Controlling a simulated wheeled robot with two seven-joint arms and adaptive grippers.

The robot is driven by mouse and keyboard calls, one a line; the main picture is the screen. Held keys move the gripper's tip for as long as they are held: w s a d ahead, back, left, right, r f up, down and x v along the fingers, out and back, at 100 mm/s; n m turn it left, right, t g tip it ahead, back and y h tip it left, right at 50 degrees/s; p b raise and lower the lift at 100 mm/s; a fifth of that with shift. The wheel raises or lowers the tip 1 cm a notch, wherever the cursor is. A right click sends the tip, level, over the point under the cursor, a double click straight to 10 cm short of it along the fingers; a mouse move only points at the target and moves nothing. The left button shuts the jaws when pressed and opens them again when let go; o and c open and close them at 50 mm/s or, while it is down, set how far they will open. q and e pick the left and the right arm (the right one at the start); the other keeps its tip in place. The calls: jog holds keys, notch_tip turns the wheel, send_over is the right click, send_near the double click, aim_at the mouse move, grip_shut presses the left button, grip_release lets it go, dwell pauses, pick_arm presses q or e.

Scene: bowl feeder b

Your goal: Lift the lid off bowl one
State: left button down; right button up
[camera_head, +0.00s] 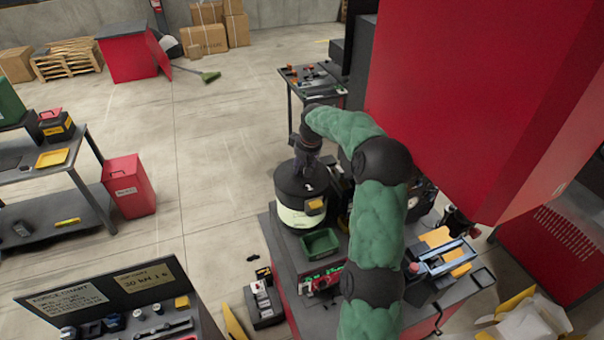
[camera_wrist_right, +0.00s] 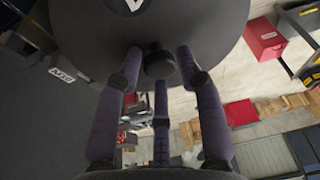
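Bowl one seems to be the round black drum with a cream band (camera_head: 299,217) on the red-sided bench. Its flat dark lid (camera_head: 290,185) is on top and fills the upper part of the right wrist view (camera_wrist_right: 200,25). A dark knob (camera_wrist_right: 158,65) stands out from the lid. My right gripper (camera_head: 308,156) is over the lid, under the green-sleeved arm. In the wrist view its three purple-grey fingers (camera_wrist_right: 160,72) stand around the knob, with narrow gaps at the sides. It looks open. Whether the third finger touches is unclear. My left gripper is out of view.
A green bin (camera_head: 320,243) stands just in front of the drum. My right arm hides part of the bench. A large red cabinet (camera_head: 470,90) hangs close at the right. A sign board (camera_head: 105,292) is at the lower left. Open floor lies left of the bench.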

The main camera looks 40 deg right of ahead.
jog(key=shift+x, duration=0.85)
grip_shut()
jog(key=shift+r, duration=0.1)
jog(key=shift+r, duration=0.1)
